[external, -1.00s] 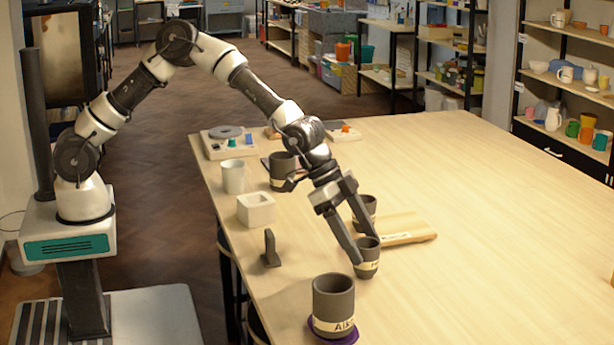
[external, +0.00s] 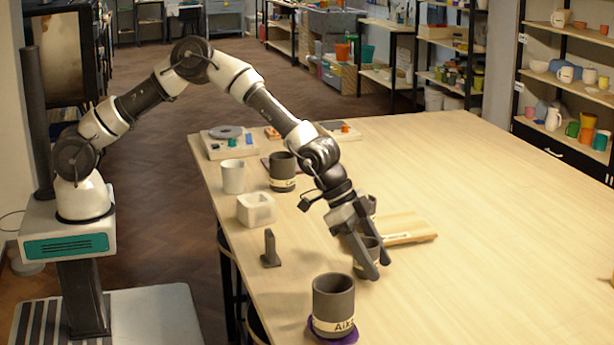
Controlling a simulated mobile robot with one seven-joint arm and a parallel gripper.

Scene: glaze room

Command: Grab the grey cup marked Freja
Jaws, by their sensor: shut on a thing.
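A small grey cup with a pale label band (external: 367,244) stands on the table at the middle. My gripper (external: 372,271) reaches down over it, shut on it with a finger on each side. The fingers hide most of the cup and its label; only the start of the name, like an F, showed earlier. A third grey cup with a label (external: 282,170) stands further back left.
The front cup stands on a purple coaster (external: 345,339). A wooden board (external: 405,230) lies right of my gripper. A white cup (external: 232,177), a white square pot (external: 256,209) and a dark upright piece (external: 270,248) line the left side. The table's right side is clear.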

